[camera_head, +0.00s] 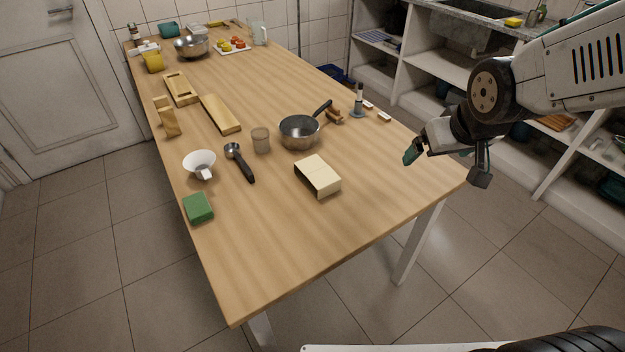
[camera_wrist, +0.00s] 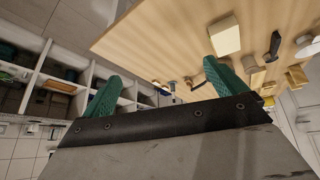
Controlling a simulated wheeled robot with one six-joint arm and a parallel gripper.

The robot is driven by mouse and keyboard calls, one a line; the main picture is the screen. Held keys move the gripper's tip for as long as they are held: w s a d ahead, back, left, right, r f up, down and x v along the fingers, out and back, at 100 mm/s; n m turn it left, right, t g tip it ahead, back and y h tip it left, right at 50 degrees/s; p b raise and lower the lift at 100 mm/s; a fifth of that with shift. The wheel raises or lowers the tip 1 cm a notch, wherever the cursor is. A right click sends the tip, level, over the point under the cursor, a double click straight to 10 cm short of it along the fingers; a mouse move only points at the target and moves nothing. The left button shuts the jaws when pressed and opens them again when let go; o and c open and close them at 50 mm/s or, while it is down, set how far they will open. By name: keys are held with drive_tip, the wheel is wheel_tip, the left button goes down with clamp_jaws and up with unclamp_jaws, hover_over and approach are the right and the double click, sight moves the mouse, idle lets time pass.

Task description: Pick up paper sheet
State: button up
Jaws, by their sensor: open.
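A cream, folded or box-like piece (camera_head: 318,174) with a flat top and a darker front side lies near the table's front middle. It could be the paper sheet, but I cannot tell for sure; no plain flat sheet shows. It also appears in the wrist view (camera_wrist: 225,36), beyond the right-hand finger. My gripper (camera_head: 446,166) is at the table's right edge, to the right of the cream piece and well apart from it. Its green fingers (camera_wrist: 162,80) are spread wide with nothing between them.
On the wooden table (camera_head: 300,245), a pan (camera_head: 298,133), a jar (camera_head: 261,141), a portafilter (camera_head: 240,163), a white funnel-like cup (camera_head: 199,163) and a green sponge (camera_head: 198,208) stand around the cream piece. The front of the table is clear. Shelves (camera_head: 460,65) line the right.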

drive_tip(key=w+a+f+n+t+y, duration=0.1)
drive_tip(key=w+a+f+t, duration=0.1)
drive_tip(key=w+a+f, duration=0.4)
drive_tip(key=n+t+y, duration=0.3)
drive_tip(key=y, duration=0.3)
approach(315, 169)
drive_tip(key=shift+n, duration=0.3)
drive_tip(key=x, duration=0.7)
drive_tip(key=shift+w+f, duration=0.2)
drive_tip(key=c, duration=1.1)
